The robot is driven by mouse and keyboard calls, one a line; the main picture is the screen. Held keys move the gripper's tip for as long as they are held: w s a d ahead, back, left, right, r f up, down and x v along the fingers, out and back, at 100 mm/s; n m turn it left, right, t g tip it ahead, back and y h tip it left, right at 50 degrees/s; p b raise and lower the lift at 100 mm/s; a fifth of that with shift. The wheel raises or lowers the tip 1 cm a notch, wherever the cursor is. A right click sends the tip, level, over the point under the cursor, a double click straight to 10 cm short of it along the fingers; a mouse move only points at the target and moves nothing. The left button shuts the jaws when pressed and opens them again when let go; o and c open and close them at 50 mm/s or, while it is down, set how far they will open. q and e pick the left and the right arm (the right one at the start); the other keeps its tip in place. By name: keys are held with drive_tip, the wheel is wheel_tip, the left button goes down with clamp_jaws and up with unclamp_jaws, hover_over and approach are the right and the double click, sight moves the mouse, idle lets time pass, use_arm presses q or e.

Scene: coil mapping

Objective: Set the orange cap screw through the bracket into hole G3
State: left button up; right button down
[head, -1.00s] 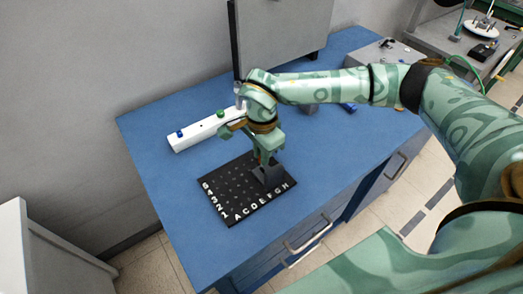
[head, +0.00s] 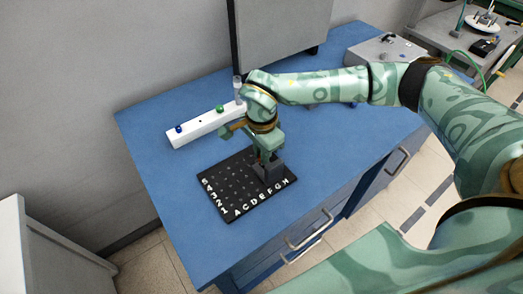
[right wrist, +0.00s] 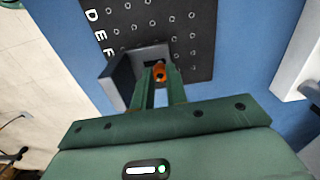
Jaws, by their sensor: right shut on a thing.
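The orange cap screw (right wrist: 160,73) is between the fingertips of my right gripper (right wrist: 161,84), which is shut on it. The screw's head shows; its shank is hidden. The grey L-shaped bracket (right wrist: 122,80) stands on the black lettered hole board (right wrist: 185,18), near its edge by the letters E and F. The screw is over the bracket's flat part, at a dark opening; I cannot tell how deep it sits. In the head view, my right gripper (head: 266,158) points down at the bracket (head: 272,174) on the board (head: 230,207). My left gripper is not in view.
A white block (head: 190,134) holding a blue screw (head: 179,129) and a green screw (head: 219,108) lies behind the board. A grey panel (head: 280,35) stands at the back of the blue table (head: 160,184). The table left of the board is clear.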

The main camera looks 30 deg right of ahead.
drive_tip(key=shift+f+b, duration=0.3)
drive_tip(key=shift+f, duration=0.55)
idle(0.3)
drive_tip(key=m, duration=0.5)
drive_tip(key=c, duration=1.3)
unclamp_jaws()
